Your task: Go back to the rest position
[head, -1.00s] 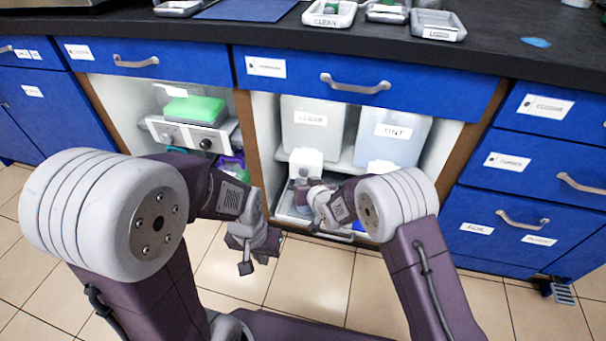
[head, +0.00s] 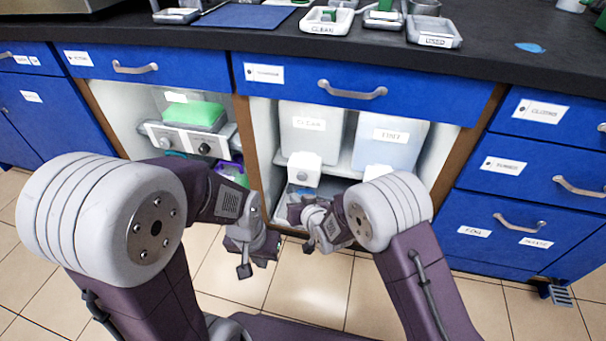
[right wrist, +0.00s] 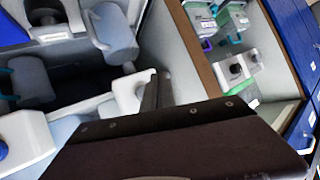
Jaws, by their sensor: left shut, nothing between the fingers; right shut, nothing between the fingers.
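My left gripper (head: 246,268) hangs low over the tiled floor in front of the open cabinet, shut and empty. My right gripper (head: 309,246) is to its right and a little higher, in front of the open bay's lower edge, pointing down, shut and empty. In the right wrist view a dark finger (right wrist: 150,95) of it shows, and the dark gripper body covers the lower part. Both arms are bent at the elbows.
The open bays hold a clear container (head: 312,143), a tinted container (head: 385,155) and a two-knob device with a green top (head: 193,115). Blue drawers (head: 530,160) stand at right. The counter (head: 490,50) carries several trays. The floor (head: 310,295) is clear.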

